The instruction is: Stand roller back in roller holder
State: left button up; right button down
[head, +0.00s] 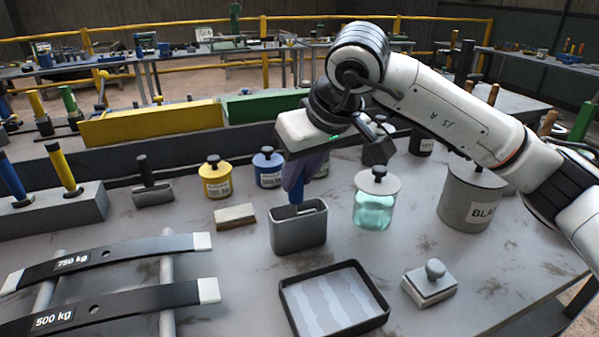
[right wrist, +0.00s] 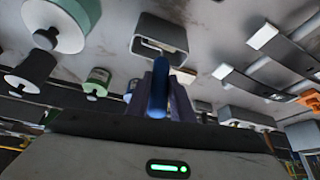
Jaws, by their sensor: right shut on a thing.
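The roller holder (head: 298,236) is a grey open-topped box standing on the table in the middle of the head view. My right gripper (head: 303,172) points down just above its back edge and is shut on the roller's blue handle (head: 293,181). In the right wrist view the blue handle (right wrist: 157,92) sits between the purple fingers, with the holder (right wrist: 174,31) beyond it. A pale bar shows inside the holder's opening; I cannot tell whether it belongs to the roller. The roller's lower end is not clearly visible. My left gripper is not in view.
A black tray (head: 382,322) with pale streaks lies in front of the holder. Yellow (head: 216,180) and blue (head: 266,171) cans stand behind. Labelled leaf springs (head: 130,255) lie at left.

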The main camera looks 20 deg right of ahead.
jog(key=shift+f+b, duration=0.45)
jog(key=shift+f, duration=0.15)
jog(key=shift+f+b, duration=0.55)
jog(key=shift+f, duration=0.15)
jog(key=c, duration=1.5)
grip_release()
jog(key=o, duration=0.5)
jog(key=shift+r, duration=0.1)
jog(key=shift+r+p, duration=2.55)
jog(key=shift+r, duration=0.9)
